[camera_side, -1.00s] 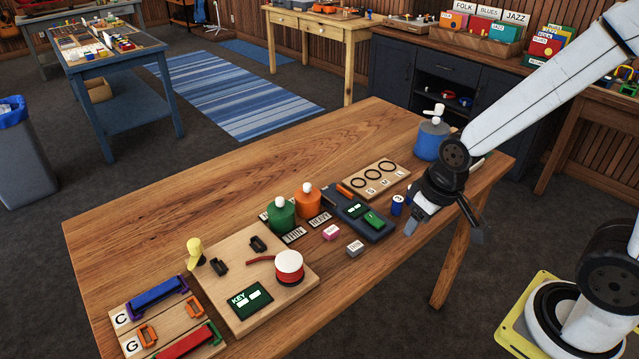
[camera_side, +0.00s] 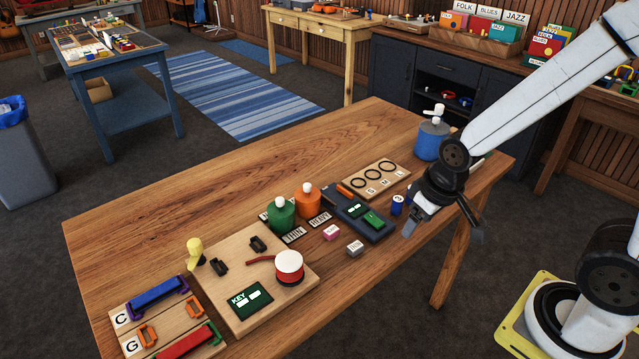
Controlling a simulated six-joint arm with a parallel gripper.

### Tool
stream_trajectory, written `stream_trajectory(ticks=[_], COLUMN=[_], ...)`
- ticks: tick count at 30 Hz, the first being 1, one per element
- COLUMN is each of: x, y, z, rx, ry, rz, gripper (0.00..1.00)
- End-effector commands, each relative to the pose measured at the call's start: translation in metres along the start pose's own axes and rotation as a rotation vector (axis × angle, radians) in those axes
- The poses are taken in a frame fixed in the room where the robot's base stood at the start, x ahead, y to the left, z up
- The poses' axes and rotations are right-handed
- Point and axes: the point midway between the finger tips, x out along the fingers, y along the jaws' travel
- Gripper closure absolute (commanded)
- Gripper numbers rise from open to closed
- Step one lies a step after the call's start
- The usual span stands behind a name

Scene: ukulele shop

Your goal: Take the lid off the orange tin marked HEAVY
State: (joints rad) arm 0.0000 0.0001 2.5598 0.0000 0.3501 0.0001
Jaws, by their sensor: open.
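The orange tin (camera_side: 307,204) stands upright on the wooden table, beside a green tin (camera_side: 281,218). Its lid (camera_side: 307,188) is on, with a white knob on top. A label plate (camera_side: 320,219) lies in front of the orange tin; its lettering is too small to read surely. My gripper (camera_side: 443,229) is open and empty. It hangs over the table's right front edge, well to the right of the orange tin and apart from everything.
A dark tray with a green display (camera_side: 372,219) lies between the tins and my gripper. A blue can (camera_side: 397,204) stands close to my gripper. A ring board (camera_side: 374,181) and a blue tin (camera_side: 431,143) are further back. The table's back left is clear.

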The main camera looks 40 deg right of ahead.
Motion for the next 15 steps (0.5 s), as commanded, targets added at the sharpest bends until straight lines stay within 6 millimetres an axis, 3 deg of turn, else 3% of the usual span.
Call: stream_trajectory(ticks=[8,15], x=[0.002,0.007], y=[-0.001,-0.003], z=[-0.02,-0.071], rx=[0.038,0.142], ry=[-0.011,-0.043], rz=[0.0,0.002], gripper=[0.28,0.28])
